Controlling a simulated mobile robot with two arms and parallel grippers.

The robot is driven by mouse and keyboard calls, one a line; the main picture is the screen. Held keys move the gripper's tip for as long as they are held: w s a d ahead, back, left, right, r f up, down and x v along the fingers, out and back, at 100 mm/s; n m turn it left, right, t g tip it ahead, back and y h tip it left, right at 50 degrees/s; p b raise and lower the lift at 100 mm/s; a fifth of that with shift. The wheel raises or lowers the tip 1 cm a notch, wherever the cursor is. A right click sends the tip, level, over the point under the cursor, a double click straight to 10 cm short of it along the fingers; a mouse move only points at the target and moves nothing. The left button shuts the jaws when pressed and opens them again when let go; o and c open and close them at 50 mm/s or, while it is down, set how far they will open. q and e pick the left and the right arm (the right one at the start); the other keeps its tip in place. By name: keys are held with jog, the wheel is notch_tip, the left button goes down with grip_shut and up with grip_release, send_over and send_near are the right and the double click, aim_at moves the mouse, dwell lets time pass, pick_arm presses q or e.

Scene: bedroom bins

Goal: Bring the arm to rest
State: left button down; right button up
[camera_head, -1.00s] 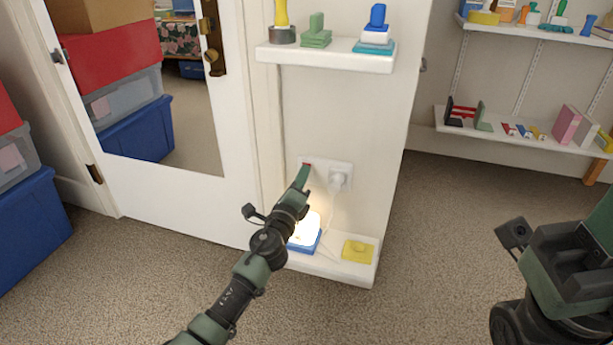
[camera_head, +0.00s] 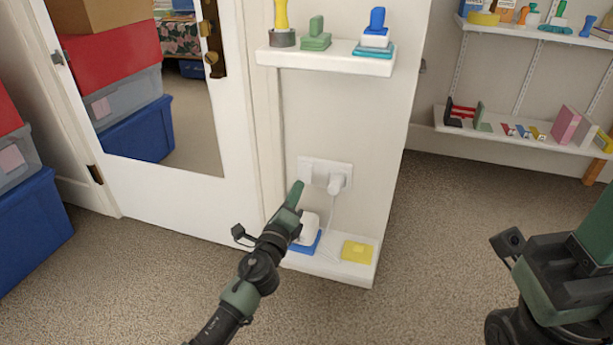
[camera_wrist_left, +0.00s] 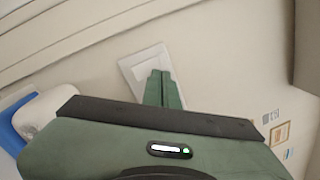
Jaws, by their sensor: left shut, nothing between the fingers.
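My left gripper (camera_head: 297,192) is shut and empty, in front of the wall just below the left part of a white wall plate (camera_head: 311,171). In the left wrist view its two green fingers (camera_wrist_left: 161,90) lie together, overlapping the same plate (camera_wrist_left: 138,66). A white lamp with a blue base (camera_head: 305,243) stands unlit on the low shelf, partly hidden by my left gripper. A white plug (camera_head: 336,184) sits in the right part of the plate. My right arm (camera_head: 560,275) shows at the right edge; its fingertips cannot be made out.
The low white shelf (camera_head: 330,270) also holds a yellow block (camera_head: 356,251). An upper shelf (camera_head: 325,62) with several stamp-like items juts out above. A white door with a mirror (camera_head: 190,120) is at the left, with blue bins (camera_head: 30,225) beside it. The carpet in front is clear.

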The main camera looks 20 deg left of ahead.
pick_arm(q)
jog(key=shift+s+f, duration=0.1)
jog(key=shift+s, duration=0.6)
